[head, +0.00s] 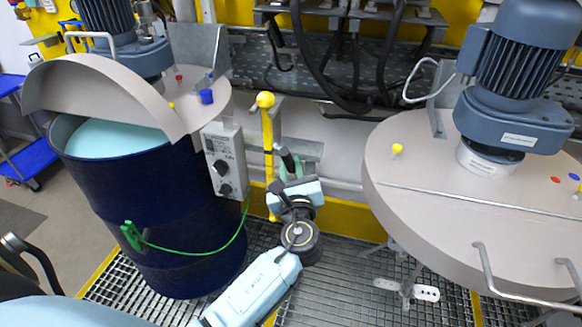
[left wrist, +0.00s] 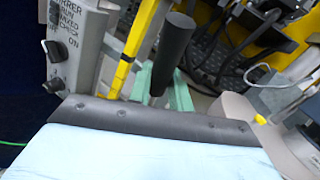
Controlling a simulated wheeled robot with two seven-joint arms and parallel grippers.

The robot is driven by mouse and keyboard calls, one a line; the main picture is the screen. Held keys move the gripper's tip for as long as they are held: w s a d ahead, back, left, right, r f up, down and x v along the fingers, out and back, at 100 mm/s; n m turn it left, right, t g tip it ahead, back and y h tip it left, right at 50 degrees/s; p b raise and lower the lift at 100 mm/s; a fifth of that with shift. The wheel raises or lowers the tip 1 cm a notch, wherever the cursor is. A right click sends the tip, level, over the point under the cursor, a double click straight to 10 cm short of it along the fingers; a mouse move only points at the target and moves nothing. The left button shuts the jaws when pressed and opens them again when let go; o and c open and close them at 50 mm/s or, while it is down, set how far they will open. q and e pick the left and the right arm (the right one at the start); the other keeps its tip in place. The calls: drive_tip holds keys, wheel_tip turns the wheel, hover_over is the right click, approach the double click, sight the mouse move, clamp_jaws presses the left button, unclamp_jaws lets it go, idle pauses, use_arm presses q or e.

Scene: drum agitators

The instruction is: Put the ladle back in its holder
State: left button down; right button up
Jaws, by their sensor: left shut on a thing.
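My left gripper (head: 290,165) is near the middle of the head view, in front of the wall rail. Its green fingers are shut on a black upright handle (head: 286,157), which I take to be the ladle's. In the left wrist view the dark round handle (left wrist: 175,50) stands up between the green fingers (left wrist: 160,90). The ladle's bowl and lower part are hidden behind the gripper and wrist. I cannot make out the holder in either view. My right gripper is not in view.
A yellow lever (head: 267,135) with a ball top stands just left of the gripper. A grey control box (head: 223,160) hangs beside the blue drum (head: 150,215). A large round lid (head: 430,190) with a motor is at right. Black hoses (head: 340,60) hang behind.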

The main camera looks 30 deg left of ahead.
use_arm(q)
drive_tip(key=shift+f+b, duration=0.7)
drive_tip(key=shift+f, duration=0.3)
drive_tip(key=c, duration=1.2)
unclamp_jaws()
drive_tip(key=b+v, duration=0.2)
drive_tip(key=v, duration=1.1)
drive_tip(key=shift+s+d, duration=0.1)
drive_tip(key=shift+s, duration=0.15)
